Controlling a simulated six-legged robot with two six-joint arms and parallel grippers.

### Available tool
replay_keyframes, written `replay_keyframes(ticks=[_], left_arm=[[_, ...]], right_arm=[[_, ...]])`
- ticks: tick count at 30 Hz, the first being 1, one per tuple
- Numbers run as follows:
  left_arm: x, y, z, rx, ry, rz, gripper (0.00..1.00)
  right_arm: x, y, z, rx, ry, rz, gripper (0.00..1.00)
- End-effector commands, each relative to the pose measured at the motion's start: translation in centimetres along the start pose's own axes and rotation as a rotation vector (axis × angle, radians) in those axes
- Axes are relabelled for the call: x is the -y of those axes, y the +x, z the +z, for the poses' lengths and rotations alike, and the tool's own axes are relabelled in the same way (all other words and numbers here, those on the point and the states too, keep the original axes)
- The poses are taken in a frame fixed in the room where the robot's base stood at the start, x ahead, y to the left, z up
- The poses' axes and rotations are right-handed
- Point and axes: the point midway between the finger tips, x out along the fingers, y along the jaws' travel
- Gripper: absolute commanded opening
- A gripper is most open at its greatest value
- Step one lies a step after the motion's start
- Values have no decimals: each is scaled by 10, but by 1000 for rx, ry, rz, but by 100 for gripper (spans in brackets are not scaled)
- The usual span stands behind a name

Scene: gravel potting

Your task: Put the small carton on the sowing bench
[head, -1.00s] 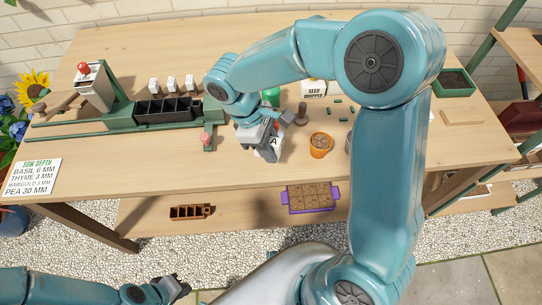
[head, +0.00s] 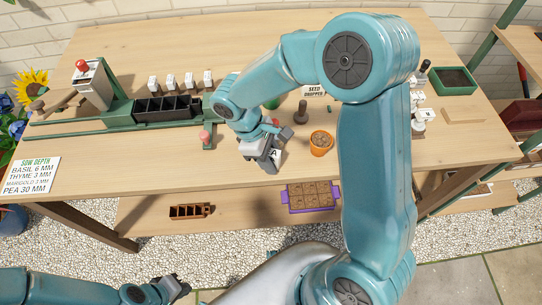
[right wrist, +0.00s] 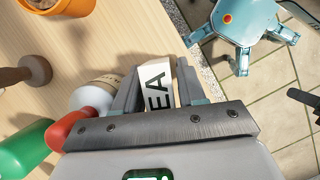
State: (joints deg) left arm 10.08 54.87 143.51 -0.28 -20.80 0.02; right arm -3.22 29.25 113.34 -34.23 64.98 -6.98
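A small white carton with the letters "EA" (right wrist: 156,88) stands out between the fingers of my right gripper (right wrist: 157,98) in the right wrist view. In the head view the carton (head: 277,155) is partly covered by the right gripper (head: 265,160), near the front edge of the wooden bench (head: 330,180). The fingers lie along both sides of the carton and look shut on it. Whether its bottom touches the bench is hidden. My left gripper (head: 172,289) is at the lower left, away from the bench, too small to tell open from shut.
An orange pot (head: 321,143) and a wooden tamper (head: 301,113) stand right of the right gripper. A seed dropper box (head: 314,90) is behind. A black cell tray (head: 166,107) sits on a green rail at left, with several white labelled blocks (head: 188,79) behind it.

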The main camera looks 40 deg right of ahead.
Motion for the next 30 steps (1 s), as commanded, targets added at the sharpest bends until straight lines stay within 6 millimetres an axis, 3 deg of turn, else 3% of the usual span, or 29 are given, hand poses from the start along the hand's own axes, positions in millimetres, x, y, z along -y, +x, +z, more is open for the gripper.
replay_keyframes(ticks=[8, 21, 30], left_arm=[[-1, -3, 0, 0, 0, 0, 0], [-4, -10, 0, 0, 0, 0, 0], [-4, -12, 0, 0, 0, 0, 0]], right_arm=[[0, -10, 1, -1, 0, 1, 40], [0, -103, 1, -4, -1, 2, 40], [0, -124, 1, 0, 0, 0, 40]])
